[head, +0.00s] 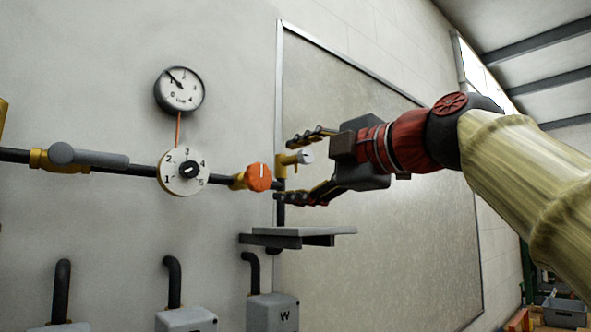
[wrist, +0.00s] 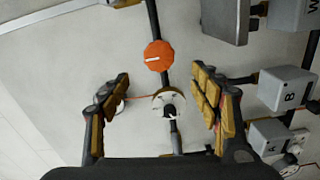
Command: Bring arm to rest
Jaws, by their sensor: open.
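My gripper (head: 290,169) is at the right end of the pipe in the head view, its two fingers spread apart and pointing left. It holds nothing. In the wrist view, its fingers (wrist: 160,92) stand wide on either side, with an orange knob (wrist: 158,55) and a white dial (wrist: 170,103) seen between them. In the head view, the orange knob (head: 259,177) and the numbered white dial (head: 183,171) are on the pipe left of the fingers. A brass fitting with a grey end (head: 296,158) shows between the fingers; whether they touch it is unclear.
A round gauge (head: 179,91) hangs above the dial. A grey shelf (head: 297,236) juts out below my gripper. Grey boxes, one marked W (head: 272,312), sit lower on the wall. A large framed panel (head: 390,240) is behind my arm.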

